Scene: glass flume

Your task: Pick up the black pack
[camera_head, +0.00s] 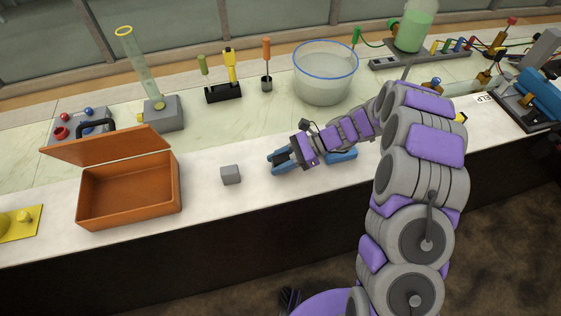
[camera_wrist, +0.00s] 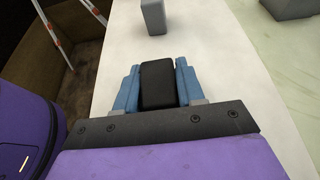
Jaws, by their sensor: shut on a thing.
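The black pack (camera_wrist: 158,84) is a small dark block with rounded edges, seen between the two blue fingers of my gripper (camera_wrist: 158,88) in the wrist view. The fingers are shut on it from both sides. In the head view my gripper (camera_head: 281,161) is low over the white counter, pointing left, and the black pack (camera_head: 284,158) shows only as a small dark patch between the fingers. I cannot tell whether the pack still touches the counter.
A grey cube (camera_head: 231,175) stands just left of my gripper; it also shows in the wrist view (camera_wrist: 153,17). An open orange box (camera_head: 130,198) is further left. A blue-rimmed basin (camera_head: 325,88) stands behind. A blue item (camera_head: 343,155) lies beside my wrist.

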